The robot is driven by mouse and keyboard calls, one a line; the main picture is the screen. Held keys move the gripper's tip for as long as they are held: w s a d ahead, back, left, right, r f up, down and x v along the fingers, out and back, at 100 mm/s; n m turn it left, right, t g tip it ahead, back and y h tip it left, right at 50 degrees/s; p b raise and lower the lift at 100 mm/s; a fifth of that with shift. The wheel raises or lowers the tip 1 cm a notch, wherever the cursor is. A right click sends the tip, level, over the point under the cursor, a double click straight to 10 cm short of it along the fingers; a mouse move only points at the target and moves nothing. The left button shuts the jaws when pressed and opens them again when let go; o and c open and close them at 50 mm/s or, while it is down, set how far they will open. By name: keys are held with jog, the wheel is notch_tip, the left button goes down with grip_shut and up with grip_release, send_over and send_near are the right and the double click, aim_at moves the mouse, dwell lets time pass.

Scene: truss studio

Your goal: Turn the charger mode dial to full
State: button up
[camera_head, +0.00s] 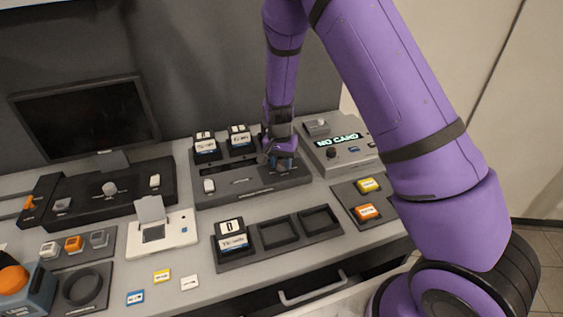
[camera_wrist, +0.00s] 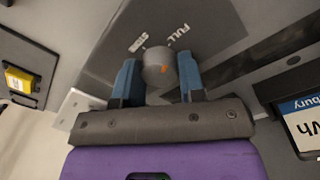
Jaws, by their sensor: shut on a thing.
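The charger (camera_head: 212,197) is a dark unit at the back middle of the desk in the head view. White labels lie beyond the dial: FULL (camera_wrist: 178,33) at the right and a second one, seemingly STORE (camera_wrist: 138,43), at the left. My gripper (camera_wrist: 160,80) has its blue fingers on both sides of the dial and is shut on it. In the head view my gripper (camera_head: 282,160) covers the dial on the charger's right part.
Battery packs (camera_head: 238,137) stand in the charger's back slots. A device reading NO CARD (camera_head: 338,141) sits to its right, close to my gripper. A tray (camera_head: 279,236) with one battery pack is in front. A monitor (camera_head: 85,118) stands at the left.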

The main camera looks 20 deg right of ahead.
aim_at(280, 162)
jog(key=shift+m, duration=0.4)
jog(key=o, duration=0.9)
jog(key=r, duration=1)
jog(key=shift+w+a+r, duration=0.2)
jog(key=shift+a+r, duration=0.05)
jog(key=shift+r, duration=0.15)
